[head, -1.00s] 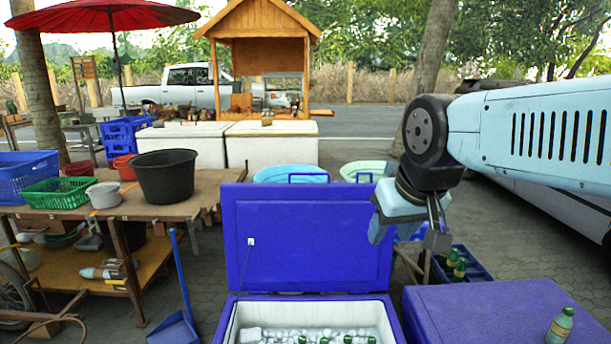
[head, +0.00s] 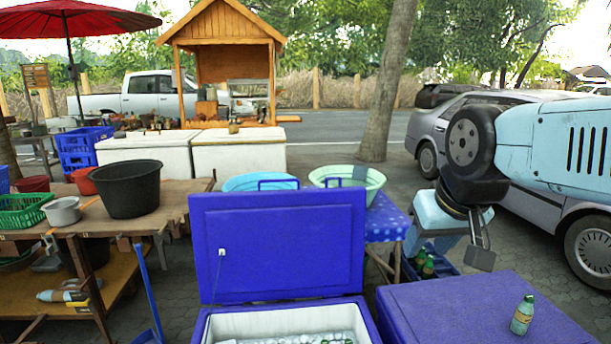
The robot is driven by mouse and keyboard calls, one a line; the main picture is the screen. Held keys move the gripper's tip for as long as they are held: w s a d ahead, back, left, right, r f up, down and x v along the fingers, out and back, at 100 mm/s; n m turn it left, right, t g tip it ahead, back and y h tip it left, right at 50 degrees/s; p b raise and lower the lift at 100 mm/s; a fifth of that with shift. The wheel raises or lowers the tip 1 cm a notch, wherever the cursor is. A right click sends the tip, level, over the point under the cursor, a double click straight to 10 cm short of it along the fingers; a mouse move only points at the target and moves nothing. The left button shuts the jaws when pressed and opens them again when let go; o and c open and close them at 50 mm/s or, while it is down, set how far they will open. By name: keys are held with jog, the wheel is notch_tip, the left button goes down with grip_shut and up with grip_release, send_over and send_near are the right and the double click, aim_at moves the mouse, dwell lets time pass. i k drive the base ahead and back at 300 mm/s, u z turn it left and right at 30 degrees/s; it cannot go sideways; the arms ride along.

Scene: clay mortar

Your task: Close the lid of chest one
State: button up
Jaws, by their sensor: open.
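A blue chest (head: 368,318) with a white inside stands at the bottom middle of the head view. Its lid (head: 285,245) stands upright at the back, open. Ice and green bottle tops show inside. A second blue chest (head: 490,312) at the right has its lid shut, with a green bottle (head: 522,315) standing on it. No label shows which is chest one. My gripper (head: 481,257) hangs at the right, beyond the shut chest in the picture and apart from the open lid. It is open and holds nothing that I see.
A wooden table (head: 175,203) with a black tub (head: 128,189) and bowls stands at the left. Basins (head: 348,178) and a blue-covered table (head: 388,222) stand behind the open lid. A crate of bottles (head: 430,268) is on the ground near my gripper. A grey car (head: 578,208) is at the right.

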aim_at(299, 242)
jog(key=u, duration=0.9)
jog(key=i, duration=0.1)
jog(key=z, duration=2.45)
jog(key=k, duration=0.85)
jog(key=u, duration=1.65)
jog(key=i, duration=1)
jog(key=z, duration=0.05)
